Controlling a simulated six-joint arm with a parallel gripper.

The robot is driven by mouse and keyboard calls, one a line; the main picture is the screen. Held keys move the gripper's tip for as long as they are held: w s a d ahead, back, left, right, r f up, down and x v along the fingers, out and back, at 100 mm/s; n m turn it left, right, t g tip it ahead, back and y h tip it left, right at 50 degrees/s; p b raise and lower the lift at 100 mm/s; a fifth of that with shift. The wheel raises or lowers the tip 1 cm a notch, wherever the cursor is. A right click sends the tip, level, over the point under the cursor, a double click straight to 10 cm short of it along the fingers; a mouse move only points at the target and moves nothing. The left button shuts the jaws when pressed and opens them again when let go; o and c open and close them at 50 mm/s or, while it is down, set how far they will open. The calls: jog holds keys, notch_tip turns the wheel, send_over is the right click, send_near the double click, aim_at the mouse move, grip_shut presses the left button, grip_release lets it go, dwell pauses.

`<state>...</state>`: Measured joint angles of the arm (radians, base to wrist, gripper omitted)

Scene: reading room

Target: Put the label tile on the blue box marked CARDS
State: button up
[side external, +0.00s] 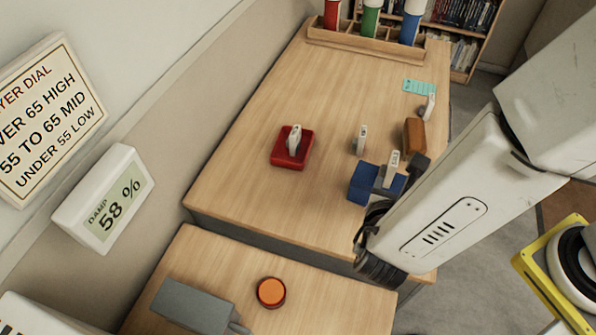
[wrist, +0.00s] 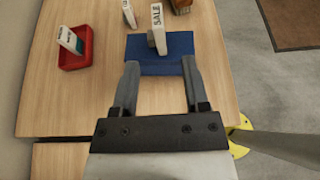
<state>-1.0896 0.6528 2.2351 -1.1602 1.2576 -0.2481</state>
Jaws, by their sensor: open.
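The blue box (side external: 361,184) is near the right edge of the table, and it also shows in the wrist view (wrist: 180,47). A white tile reading SALE (wrist: 157,28) stands upright at the blue box, seemingly on it; it shows in the side view too (side external: 393,165). My gripper (wrist: 160,66) is open, its fingertips apart over the near part of the blue box, with the tile just beyond them. I see nothing held. No CARDS marking is readable. Another white tile (side external: 295,138) stands in a red tray (side external: 281,160).
Other white tiles stand on the table, one mid-table (side external: 361,139) and one at the right (side external: 430,106). A brown block (side external: 414,137) is behind the blue box. A teal card (side external: 420,87) and a wooden rack (side external: 350,39) are farther back. The left table area is clear.

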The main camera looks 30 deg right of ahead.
jog(key=w+d+r+m+g+y, duration=0.1)
jog(key=d+m+g+y, duration=0.2)
jog(key=d+m, duration=0.5)
jog(key=d+r+m+g+y, duration=0.2)
jog(key=d+m+y, duration=0.4)
jog(key=m, duration=1.2)
jog(key=d+g, duration=0.1)
jog(key=d, duration=0.2)
jog(key=shift+w+d+r+m+g+y, duration=0.2)
jog(key=shift+w+d+m+g+y, duration=0.1)
jog(key=shift+w+m+g, duration=0.1)
